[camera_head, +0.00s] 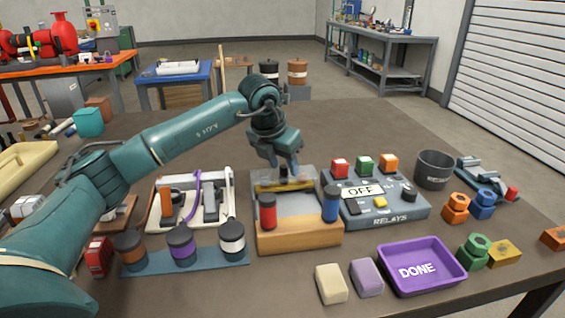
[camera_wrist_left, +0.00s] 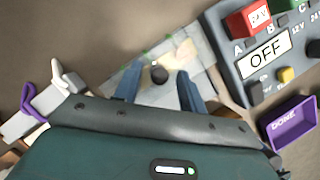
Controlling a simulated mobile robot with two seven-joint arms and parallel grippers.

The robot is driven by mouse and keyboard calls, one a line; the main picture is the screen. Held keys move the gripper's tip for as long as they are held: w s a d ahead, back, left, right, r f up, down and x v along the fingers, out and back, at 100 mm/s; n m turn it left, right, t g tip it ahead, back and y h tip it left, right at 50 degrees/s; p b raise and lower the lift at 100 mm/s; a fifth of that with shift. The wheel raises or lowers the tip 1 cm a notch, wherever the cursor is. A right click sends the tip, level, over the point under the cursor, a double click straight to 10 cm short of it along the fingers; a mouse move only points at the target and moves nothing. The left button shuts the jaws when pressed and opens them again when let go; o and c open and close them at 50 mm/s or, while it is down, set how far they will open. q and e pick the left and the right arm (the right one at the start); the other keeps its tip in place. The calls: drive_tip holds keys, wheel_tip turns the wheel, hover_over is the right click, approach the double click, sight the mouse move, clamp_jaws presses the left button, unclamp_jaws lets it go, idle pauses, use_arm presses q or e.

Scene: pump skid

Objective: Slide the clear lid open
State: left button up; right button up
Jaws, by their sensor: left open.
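The clear lid (camera_wrist_left: 150,92) lies over a grey box with a wooden front (camera_head: 299,234). In the left wrist view a dark round knob (camera_wrist_left: 159,73) shows on the lid. My left gripper (camera_head: 287,166) is above the back part of the box, pointing down. In the left wrist view its two blue-grey fingers (camera_wrist_left: 158,87) are apart, with the knob between and slightly beyond them. I cannot tell whether a finger touches it. A yellowish part (camera_head: 284,186) shows at the back of the box, partly behind the gripper. My right gripper is not seen.
A red cylinder (camera_head: 267,211) and a blue cylinder (camera_head: 331,204) stand at the box's front. The relay panel (camera_head: 385,209) reads OFF, close on the right. Left is a white-framed device (camera_head: 161,214). A purple DONE tray (camera_head: 436,276) is at front right.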

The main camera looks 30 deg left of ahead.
use_arm(q)
clamp_jaws()
idle(0.4)
